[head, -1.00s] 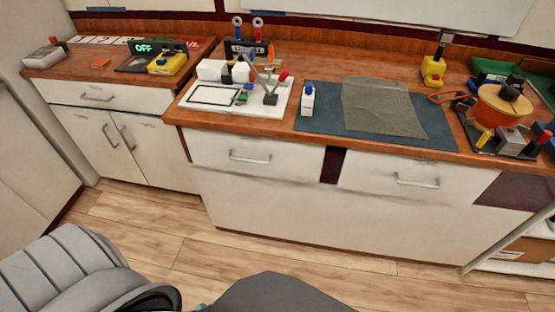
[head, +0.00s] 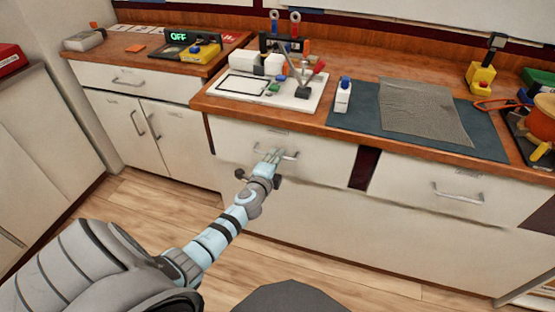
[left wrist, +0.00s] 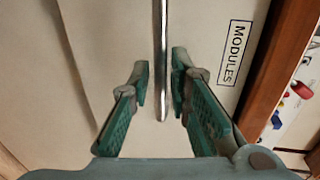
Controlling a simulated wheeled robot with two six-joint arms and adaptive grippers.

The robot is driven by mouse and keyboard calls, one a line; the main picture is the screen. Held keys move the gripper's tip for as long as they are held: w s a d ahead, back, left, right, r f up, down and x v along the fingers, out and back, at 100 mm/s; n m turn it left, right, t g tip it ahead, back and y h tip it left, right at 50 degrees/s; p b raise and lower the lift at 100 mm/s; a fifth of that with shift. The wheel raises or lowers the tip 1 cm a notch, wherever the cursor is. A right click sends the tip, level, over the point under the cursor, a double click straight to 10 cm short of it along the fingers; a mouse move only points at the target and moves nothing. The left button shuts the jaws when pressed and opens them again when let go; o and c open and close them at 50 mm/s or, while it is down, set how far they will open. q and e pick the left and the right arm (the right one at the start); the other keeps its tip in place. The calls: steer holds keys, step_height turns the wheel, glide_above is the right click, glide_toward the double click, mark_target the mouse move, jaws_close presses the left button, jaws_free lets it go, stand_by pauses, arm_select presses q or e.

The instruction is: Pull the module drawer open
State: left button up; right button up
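The module drawer (head: 232,142) is the white drawer front under the middle of the counter, and it looks shut. In the left wrist view its label reads MODULES (left wrist: 234,53). Its metal bar handle (head: 291,156) also shows in the left wrist view (left wrist: 160,50). My left gripper (head: 274,157) is at the handle in the head view. In the left wrist view my left gripper (left wrist: 160,85) is open, with one green-padded finger on each side of the bar and gaps between. My right gripper is out of view.
A second drawer (head: 410,185) with a bar handle is to the right, past a dark red gap. A cabinet with two doors (head: 155,130) stands at the left. The wooden counter above holds a white board (head: 240,88), a small bottle (head: 343,97) and a blue mat (head: 490,142).

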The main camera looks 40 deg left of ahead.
arm_select(q)
steer(key=shift+x, duration=0.75)
jaws_close()
